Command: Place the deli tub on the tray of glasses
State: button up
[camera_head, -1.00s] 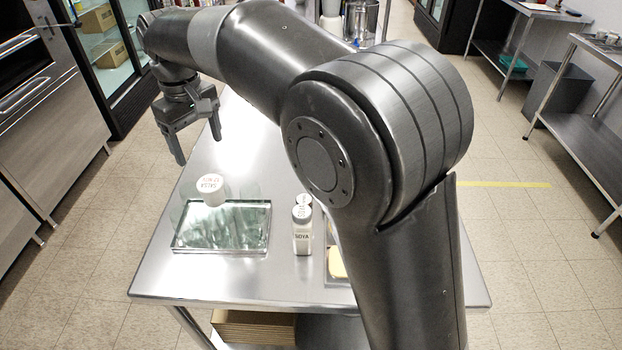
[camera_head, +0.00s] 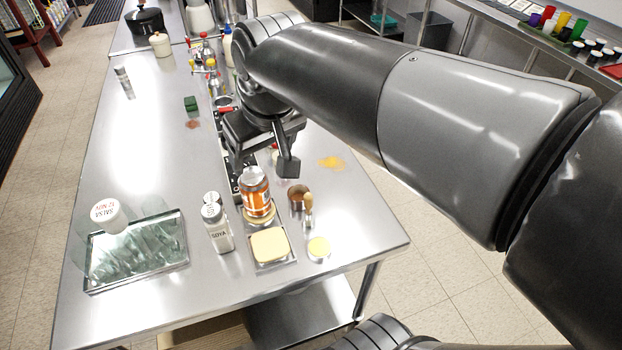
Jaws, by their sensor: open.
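The deli tub (camera_head: 108,214) is a small white tub with a lid marked "SALSA 12 NOV". It is at the back left part of the tray of glasses (camera_head: 184,238), among or on the clear glasses (camera_head: 140,246); I cannot tell exactly what it rests on. The tray is a shiny rectangle at the front left of the steel table. My gripper (camera_head: 262,168) is open, apart from the tub, to its right and farther back. It is pointed down behind an orange-labelled jar, with its left finger partly hard to make out.
Several bottles (camera_head: 205,55) stand farther back. The table's left middle (camera_head: 130,150) is mostly clear.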

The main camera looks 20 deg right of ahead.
jog(key=s+d+f+m+t, duration=0.1)
jog(key=s+d+f+m, duration=0.2)
jog(key=s+d+f, duration=0.2)
jog(key=s+d, duration=0.1)
jog(key=s, duration=0.1)
jog(key=shift+s+d+t+h, duration=0.3)
jog(key=shift+s+d+h, duration=0.1)
dwell(0.8)
